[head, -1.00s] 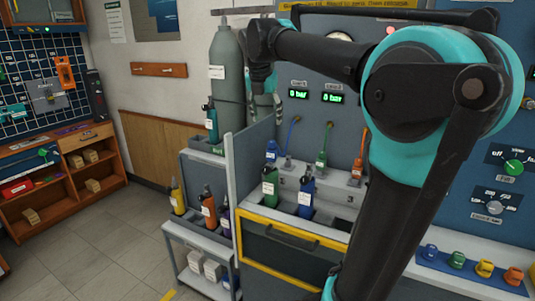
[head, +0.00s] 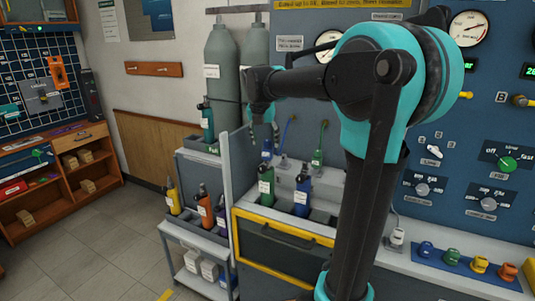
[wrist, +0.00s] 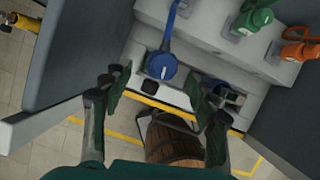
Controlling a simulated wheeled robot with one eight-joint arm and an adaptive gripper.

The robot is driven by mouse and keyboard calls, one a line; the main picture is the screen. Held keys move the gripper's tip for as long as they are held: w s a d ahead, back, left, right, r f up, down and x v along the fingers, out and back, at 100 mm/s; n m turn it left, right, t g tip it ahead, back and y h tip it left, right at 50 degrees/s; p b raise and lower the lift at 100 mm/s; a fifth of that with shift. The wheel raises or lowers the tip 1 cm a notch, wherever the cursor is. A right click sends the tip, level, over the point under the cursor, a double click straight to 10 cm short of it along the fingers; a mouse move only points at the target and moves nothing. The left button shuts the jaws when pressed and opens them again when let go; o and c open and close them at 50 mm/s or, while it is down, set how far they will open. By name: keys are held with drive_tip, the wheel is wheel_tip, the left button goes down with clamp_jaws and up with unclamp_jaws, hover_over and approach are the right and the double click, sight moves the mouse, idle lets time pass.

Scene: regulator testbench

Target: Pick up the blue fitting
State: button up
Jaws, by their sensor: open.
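A blue fitting (wrist: 162,66) with a blue hose sits on the pale bench ledge in the wrist view, between and beyond my fingertips. In the head view, a blue fitting on a hose (head: 267,148) shows just below my gripper (head: 264,122), partly covered. My gripper is open, with its two green fingers (wrist: 158,98) apart and nothing between them. I cannot tell the exact gap to the fitting.
A green fitting (wrist: 252,20) and an orange fitting (wrist: 301,48) stand right of the blue one. A grey upright panel (head: 240,165) rises left of the bench. Green (head: 266,186) and blue (head: 302,191) bottles stand in the tray in front.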

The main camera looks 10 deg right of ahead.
sight(267, 146)
drive_tip(key=x, duration=0.4)
drive_tip(key=shift+w+d+f, duration=0.2)
drive_tip(key=shift+d+f, duration=0.05)
drive_tip(key=shift+f, duration=0.05)
drive_tip(key=shift+c, duration=0.5)
clamp_jaws()
